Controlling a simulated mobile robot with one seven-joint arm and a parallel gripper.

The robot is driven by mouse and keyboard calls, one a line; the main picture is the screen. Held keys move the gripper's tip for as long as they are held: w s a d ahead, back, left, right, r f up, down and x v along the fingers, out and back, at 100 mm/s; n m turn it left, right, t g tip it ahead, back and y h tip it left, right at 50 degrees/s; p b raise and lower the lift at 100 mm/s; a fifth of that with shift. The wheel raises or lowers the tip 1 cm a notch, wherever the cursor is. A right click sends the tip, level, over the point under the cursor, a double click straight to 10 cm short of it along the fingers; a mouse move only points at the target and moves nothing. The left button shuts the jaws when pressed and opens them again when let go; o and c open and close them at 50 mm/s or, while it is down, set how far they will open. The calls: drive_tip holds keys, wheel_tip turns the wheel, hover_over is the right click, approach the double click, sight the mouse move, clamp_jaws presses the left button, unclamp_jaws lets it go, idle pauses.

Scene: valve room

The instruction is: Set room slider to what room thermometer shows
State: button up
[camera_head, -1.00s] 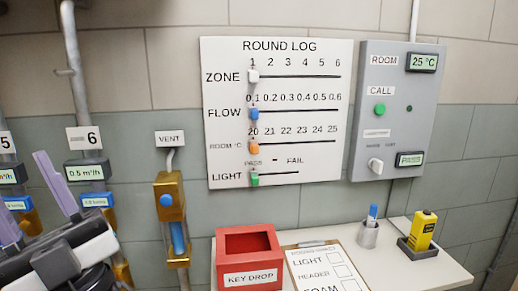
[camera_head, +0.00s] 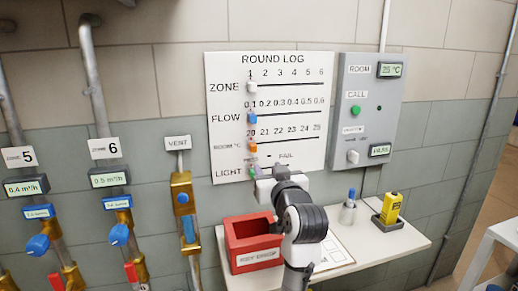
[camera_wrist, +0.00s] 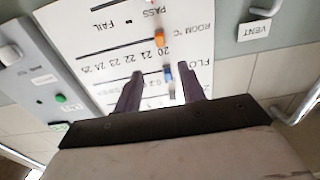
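The white ROUND LOG board (camera_head: 310,100) hangs on the wall. Its orange room slider (camera_head: 252,148) stands at the left end of its track, at 20. The room thermometer display (camera_head: 390,70) on the grey panel reads 25 °C. My gripper (camera_head: 262,173) is at the board's lower edge, in front of the light row, below the room slider. In the wrist view, which is turned upside down, the orange slider (camera_wrist: 167,44) lies beyond the fingertips. My two fingers (camera_wrist: 157,84) are apart with nothing held. I cannot tell their exact distance from the board.
Above the room slider are the blue flow slider (camera_head: 252,117) and white zone slider (camera_head: 252,87). A red key drop box (camera_head: 255,256), pen cup (camera_head: 348,214) and yellow device (camera_head: 391,207) stand on the shelf (camera_head: 385,252) below. Valve pipes (camera_head: 100,95) are at left.

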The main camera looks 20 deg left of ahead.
sight(254, 149)
drive_tip(key=p+x, duration=0.3)
drive_tip(key=x, duration=1)
drive_tip(key=shift+w+a+p, duration=0.25)
drive_tip(key=shift+p, duration=0.05)
clamp_jaws()
